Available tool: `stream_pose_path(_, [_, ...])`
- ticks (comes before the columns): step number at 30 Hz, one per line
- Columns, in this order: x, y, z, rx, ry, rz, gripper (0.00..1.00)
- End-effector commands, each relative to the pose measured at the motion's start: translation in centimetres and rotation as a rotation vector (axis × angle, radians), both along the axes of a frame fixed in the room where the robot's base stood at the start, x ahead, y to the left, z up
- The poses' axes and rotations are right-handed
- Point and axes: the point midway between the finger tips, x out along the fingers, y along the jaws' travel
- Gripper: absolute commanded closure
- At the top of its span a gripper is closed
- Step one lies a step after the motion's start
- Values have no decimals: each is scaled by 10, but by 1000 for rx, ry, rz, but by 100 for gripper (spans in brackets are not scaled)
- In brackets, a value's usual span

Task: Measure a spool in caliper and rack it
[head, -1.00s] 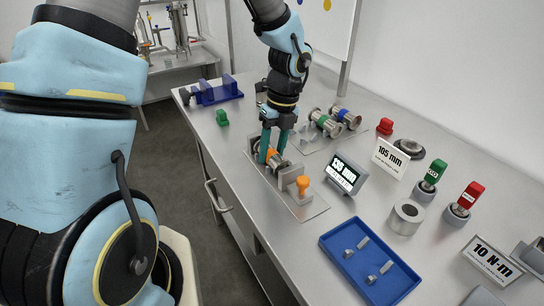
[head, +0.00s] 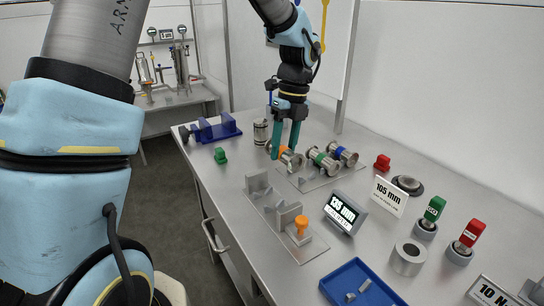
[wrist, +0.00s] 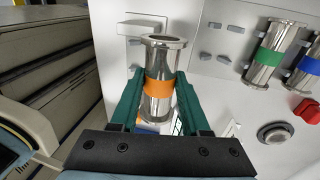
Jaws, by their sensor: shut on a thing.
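My gripper (head: 284,152) is shut on a metal spool with an orange band (wrist: 158,89), which fills the gap between the green fingers in the wrist view. In the head view this spool (head: 291,159) is at the left end of the rack plate (head: 312,182); I cannot tell whether it touches the plate. A green-banded spool (head: 321,160) and a blue-banded spool (head: 343,156) lie on the rack to its right. The caliper (head: 282,214), with an orange knob (head: 301,224), is empty in front. Its display (head: 344,212) appears to read 135 mm.
A metal cylinder (head: 260,132) and a blue fixture (head: 212,130) stand behind and left. A 105 mm sign (head: 389,196), a grey ring (head: 408,257) and a blue tray (head: 360,284) are to the right and front.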

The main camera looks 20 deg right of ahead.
Motion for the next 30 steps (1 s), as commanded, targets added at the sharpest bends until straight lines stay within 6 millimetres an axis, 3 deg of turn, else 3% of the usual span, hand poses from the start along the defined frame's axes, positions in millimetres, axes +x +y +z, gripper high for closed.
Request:
stream_pose_path(1, [9, -16, -1, 1, 4, -2, 100])
stream_pose_path(6, [34, -53, -17, 8, -6, -7, 100])
stream_pose_path(11, [46, -74, -27, 15, -21, -15, 100])
stream_pose_path(20, [50, -79, -39, 19, -27, -18, 100])
stream_pose_path(30, [50, -78, -66, 20, -27, -17, 100])
